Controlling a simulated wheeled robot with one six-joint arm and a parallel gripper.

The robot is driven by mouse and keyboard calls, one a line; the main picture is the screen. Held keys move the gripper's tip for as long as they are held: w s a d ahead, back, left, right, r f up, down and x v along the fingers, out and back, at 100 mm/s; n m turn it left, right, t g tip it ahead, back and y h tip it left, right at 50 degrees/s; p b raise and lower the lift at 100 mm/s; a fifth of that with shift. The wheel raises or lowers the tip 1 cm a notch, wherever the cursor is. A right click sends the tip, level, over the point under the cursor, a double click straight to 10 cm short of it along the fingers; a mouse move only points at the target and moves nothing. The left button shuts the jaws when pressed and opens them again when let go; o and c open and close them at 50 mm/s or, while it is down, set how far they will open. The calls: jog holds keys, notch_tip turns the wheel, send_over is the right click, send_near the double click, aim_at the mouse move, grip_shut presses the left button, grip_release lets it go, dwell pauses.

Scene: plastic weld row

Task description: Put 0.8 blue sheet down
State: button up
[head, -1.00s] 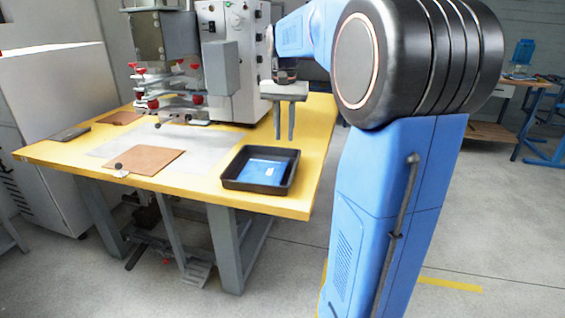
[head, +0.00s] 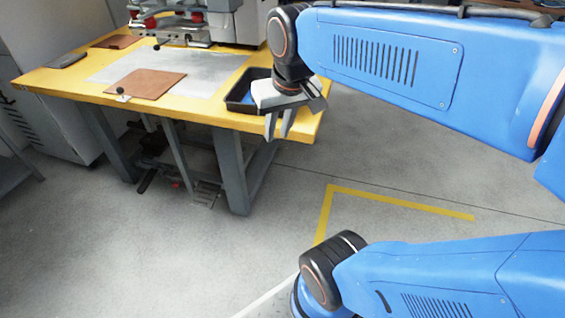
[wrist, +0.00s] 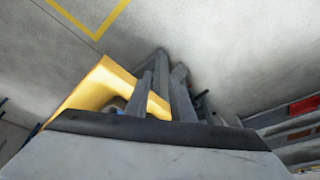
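A blue sheet (head: 249,98) shows in part inside the black tray (head: 236,106) at the right front of the yellow table; my gripper hides much of both. My gripper (head: 278,133) is in front of the tray, near the table's right front corner, with its fingers pointing down. The two fingers stand apart and I see no sheet between them. In the wrist view the fingers (wrist: 160,98) also show a gap, with the floor and a yellow table part behind. I cannot read any thickness mark on the sheet.
The yellow table (head: 55,85) carries a pale mat (head: 208,85), a brown sheet with a small clamp (head: 148,83), another brown sheet (head: 117,41) and a dark grey block (head: 68,60). A welding machine (head: 215,28) stands at the back. Open floor lies in front.

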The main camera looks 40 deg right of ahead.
jog(key=s+a+f+n+t, duration=0.1)
jog(key=s+a+f+n, duration=0.1)
jog(key=s+f, duration=0.3)
jog(key=shift+s+a+f, duration=0.25)
jog(key=shift+a, duration=0.05)
dwell(1.0)
